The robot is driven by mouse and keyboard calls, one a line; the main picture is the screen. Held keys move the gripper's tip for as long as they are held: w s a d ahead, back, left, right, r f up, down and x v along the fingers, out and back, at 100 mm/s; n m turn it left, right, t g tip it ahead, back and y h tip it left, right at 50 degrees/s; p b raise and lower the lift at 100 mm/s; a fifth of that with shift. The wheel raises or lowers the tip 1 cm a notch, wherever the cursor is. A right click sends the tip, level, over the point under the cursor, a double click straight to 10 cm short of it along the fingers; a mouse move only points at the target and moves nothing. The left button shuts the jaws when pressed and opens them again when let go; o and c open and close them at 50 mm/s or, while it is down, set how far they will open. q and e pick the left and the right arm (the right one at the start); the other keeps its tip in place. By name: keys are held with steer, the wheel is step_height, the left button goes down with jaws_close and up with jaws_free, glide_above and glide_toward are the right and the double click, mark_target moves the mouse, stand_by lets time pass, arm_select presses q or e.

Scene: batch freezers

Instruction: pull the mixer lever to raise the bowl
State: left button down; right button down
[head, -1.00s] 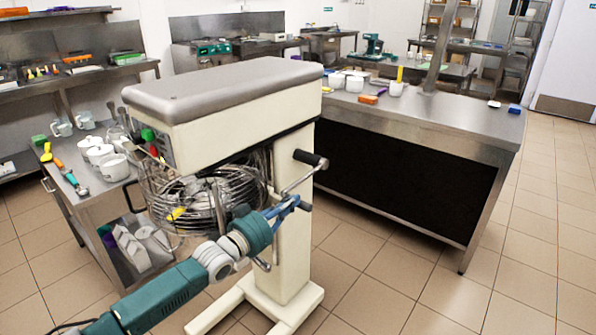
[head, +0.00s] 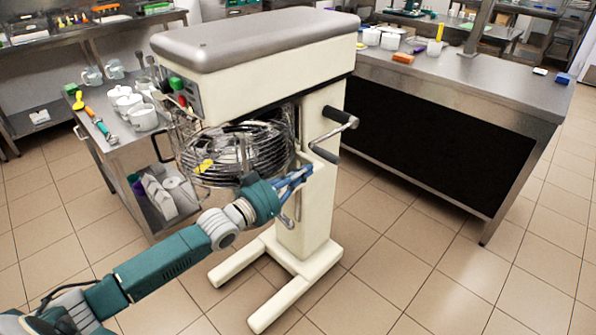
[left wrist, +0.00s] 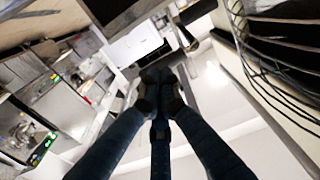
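The cream mixer (head: 255,80) with a grey top stands in the middle of the head view. Its lever (head: 336,133) is a metal crank on the right side, with a black grip (head: 340,116) at the upper end and a dark grip (head: 324,154) lower down. A wire guard (head: 245,152) surrounds the bowl area; the bowl is hard to make out. My left gripper (head: 307,172) is just below and left of the lower grip, apparently apart from it. My right gripper is out of view.
A steel cart (head: 100,130) with white pots stands left of the mixer. A steel counter (head: 470,85) with a dark front stands behind and to the right. The mixer's cream feet (head: 285,300) reach forward along the tiled floor. Floor to the right is clear.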

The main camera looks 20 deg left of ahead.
arm_select(q)
steer(key=s+r, duration=0.1)
steer(key=s, duration=0.2)
step_height(320, 180, up, 8)
steer(key=g+p, duration=0.2)
steer(key=p, duration=0.1)
glide_above(323, 154)
steer(key=w, duration=0.2)
steer(key=f, duration=0.1)
steer(key=s+f, duration=0.1)
steer(key=shift+d+f+y, duration=0.15)
steer(key=shift+f+y, duration=0.25)
steer(key=shift+s+a+f+p, duration=0.2)
steer(key=shift+s+f+p, duration=0.1)
steer(key=shift+s+f, duration=0.25)
steer(key=shift+w+f, duration=0.15)
